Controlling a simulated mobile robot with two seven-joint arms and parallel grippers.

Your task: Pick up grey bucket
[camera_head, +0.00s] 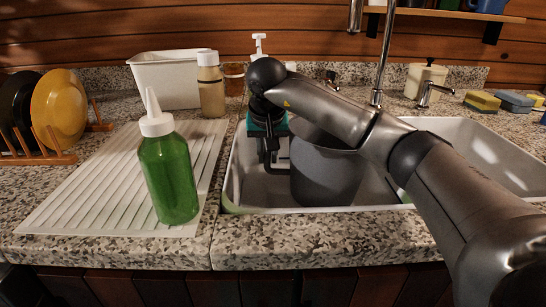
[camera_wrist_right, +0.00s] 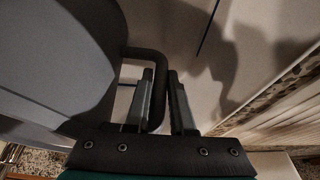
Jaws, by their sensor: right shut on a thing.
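The grey bucket (camera_head: 325,170) is upright in the left basin of the sink (camera_head: 240,182), partly hidden behind my right arm. Its wall also fills the left of the right wrist view (camera_wrist_right: 60,60). A dark handle (camera_wrist_right: 157,65) sticks out from its side. My right gripper (camera_head: 271,160) points down at the bucket's left side. In the right wrist view its fingers (camera_wrist_right: 163,100) are shut on the handle. I cannot tell whether the bucket touches the basin floor. My left gripper is not in view.
A green bottle (camera_head: 168,175) stands on the white drainboard (camera_head: 85,200) left of the sink. A plate rack (camera_head: 45,158), a white bin (camera_head: 165,80) and a jar (camera_head: 211,88) stand farther left and back. The faucet (camera_head: 382,60) rises behind the bucket. Sponges (camera_head: 482,101) lie at right.

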